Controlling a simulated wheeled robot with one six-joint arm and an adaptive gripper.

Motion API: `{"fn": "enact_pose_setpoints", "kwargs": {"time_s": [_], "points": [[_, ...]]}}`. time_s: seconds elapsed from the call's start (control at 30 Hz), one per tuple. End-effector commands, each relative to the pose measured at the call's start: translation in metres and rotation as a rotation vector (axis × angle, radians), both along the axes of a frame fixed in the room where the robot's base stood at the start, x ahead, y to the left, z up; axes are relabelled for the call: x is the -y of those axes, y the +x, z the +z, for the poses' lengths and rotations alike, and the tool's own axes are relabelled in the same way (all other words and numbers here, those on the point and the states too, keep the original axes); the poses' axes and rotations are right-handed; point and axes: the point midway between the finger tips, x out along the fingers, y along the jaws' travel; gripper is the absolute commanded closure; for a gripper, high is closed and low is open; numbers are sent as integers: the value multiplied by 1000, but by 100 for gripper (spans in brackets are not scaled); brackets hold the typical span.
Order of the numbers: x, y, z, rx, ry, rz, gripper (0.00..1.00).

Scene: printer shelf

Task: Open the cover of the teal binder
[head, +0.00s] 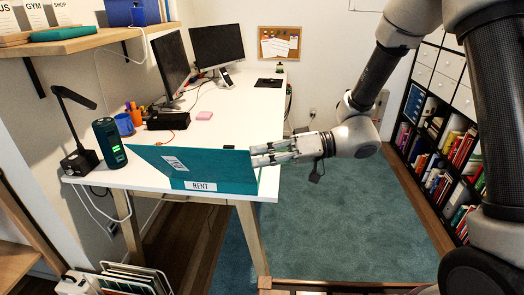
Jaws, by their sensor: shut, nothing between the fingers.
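The teal binder (222,167) is at the front edge of the white desk. A white RENT label (201,185) faces me along its lower edge, and a smaller white label shows on the broad teal panel. That panel appears tilted up rather than lying flat, and it hides what is behind it. My gripper (256,154) comes in from the right, fingers shut and empty, with its tips at the panel's right edge. I cannot tell whether the tips touch the panel or are just behind or in front of it.
A dark cylinder speaker (110,143) and a black lamp (80,160) stand left of the binder. Two monitors (217,46), a blue mug (124,124) and pink notes (204,116) are farther back. A wire rack (135,280) is below. Carpet is open at right, before the bookshelf (440,150).

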Motion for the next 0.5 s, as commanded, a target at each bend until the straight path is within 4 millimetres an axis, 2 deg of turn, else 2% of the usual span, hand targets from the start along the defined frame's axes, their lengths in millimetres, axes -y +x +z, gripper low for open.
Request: {"fn": "enact_pose_setpoints", "kwargs": {"time_s": [0.5], "points": [[-1, -14, -14, -2, 0, 0, 100]]}}
